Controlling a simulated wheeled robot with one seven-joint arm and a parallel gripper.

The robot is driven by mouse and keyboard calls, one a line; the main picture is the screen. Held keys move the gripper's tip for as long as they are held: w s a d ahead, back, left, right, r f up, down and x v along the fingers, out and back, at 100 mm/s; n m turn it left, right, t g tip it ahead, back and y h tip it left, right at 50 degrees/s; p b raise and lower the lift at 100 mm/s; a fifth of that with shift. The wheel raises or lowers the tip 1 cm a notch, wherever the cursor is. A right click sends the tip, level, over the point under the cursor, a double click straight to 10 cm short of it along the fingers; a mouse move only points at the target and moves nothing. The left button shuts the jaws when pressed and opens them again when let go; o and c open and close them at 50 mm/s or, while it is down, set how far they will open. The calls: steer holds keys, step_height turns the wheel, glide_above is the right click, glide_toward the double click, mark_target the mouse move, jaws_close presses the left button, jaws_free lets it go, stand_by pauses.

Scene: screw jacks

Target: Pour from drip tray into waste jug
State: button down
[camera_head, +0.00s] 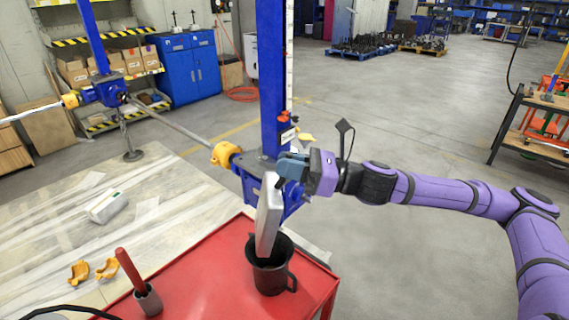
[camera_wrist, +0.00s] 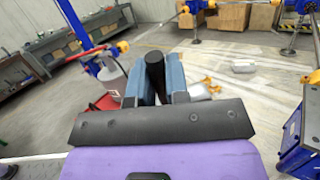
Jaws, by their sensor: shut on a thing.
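My gripper (camera_head: 292,166) is shut on the drip tray (camera_head: 267,215), a grey shallow metal tray. The tray is tilted steeply, nearly on edge, with its low end at the mouth of the waste jug. The waste jug (camera_head: 271,274) is a black jug with a handle, upright on the red cart top. Whether liquid is running, and what the jug holds, I cannot tell. In the wrist view my gripper's blue-grey fingers (camera_wrist: 158,84) close on a dark handle (camera_wrist: 155,72); the tray and jug are mostly hidden there.
The red cart (camera_head: 205,275) also carries a grey cup (camera_head: 149,300) with a red-handled tool. A blue screw jack (camera_head: 271,80) stands close behind my gripper. A white box (camera_head: 107,206) and yellow clamps (camera_head: 92,270) lie on the pale floor sheet at left.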

steer(key=shift+d+f+y, duration=0.2)
steer(key=shift+d+y, duration=0.1)
steer(key=shift+d, duration=0.35)
steer(key=shift+s+a+r+n+g+h, duration=0.15)
steer(key=shift+a+h, duration=0.4)
steer(key=shift+a, duration=0.55)
steer(key=shift+s+a+r+n+g+h, duration=0.15)
steer(key=shift+a+h, duration=0.35)
steer(key=shift+a, duration=0.6)
steer(key=shift+a+r+h, duration=0.2)
steer(key=shift+a+h, duration=0.35)
steer(key=shift+a, duration=0.55)
steer(key=s+a+f+h, duration=0.1)
steer(key=a+f+h, duration=0.3)
steer(key=a, duration=0.4)
steer(key=s+a+f+n+h, duration=0.1)
steer(key=a+f+h, duration=0.3)
steer(key=a+h, duration=0.2)
steer(key=a, duration=0.2)
steer(key=shift+a+f+n, duration=0.3)
